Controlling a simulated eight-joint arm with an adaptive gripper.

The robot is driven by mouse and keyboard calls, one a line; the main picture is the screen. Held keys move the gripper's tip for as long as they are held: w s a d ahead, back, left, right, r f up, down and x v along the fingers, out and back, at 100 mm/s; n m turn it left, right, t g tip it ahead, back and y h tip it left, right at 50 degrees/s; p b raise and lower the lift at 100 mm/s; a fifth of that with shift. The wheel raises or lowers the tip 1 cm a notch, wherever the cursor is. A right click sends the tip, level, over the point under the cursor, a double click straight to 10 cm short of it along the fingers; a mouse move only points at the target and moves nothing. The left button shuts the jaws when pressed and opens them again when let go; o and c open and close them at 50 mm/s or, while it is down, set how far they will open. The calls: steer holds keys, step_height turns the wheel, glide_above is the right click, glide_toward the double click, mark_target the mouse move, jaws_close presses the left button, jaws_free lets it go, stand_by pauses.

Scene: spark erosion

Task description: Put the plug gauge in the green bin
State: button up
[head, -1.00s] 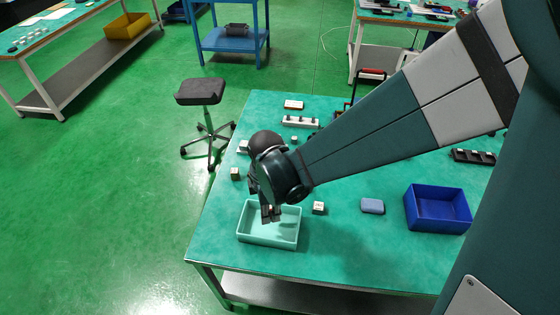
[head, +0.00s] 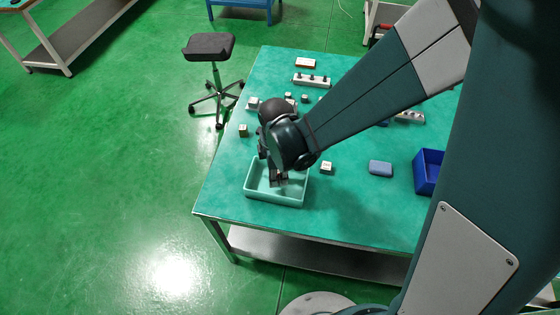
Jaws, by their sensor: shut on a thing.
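The green bin (head: 276,199) is a pale green open tray near the front left corner of the table. My gripper (head: 279,182) points down over the bin, with its fingertips within the bin's outline. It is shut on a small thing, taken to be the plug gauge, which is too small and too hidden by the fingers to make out. I cannot tell how high the fingertips are above the bin floor.
A small pale block (head: 326,168) stands just right of the bin. A blue-grey block (head: 380,168) and a dark blue bin (head: 428,172) lie further right. Several small parts and a white rack (head: 311,80) are at the back. A stool (head: 210,47) stands left of the table (head: 340,220).

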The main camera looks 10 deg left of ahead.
steer(key=shift+f, duration=0.3)
steer(key=shift+f, duration=0.2)
steer(key=o, duration=0.9)
steer(key=shift+r, duration=0.15)
steer(key=shift+r+p, duration=1.1)
steer(key=shift+r, duration=4.95)
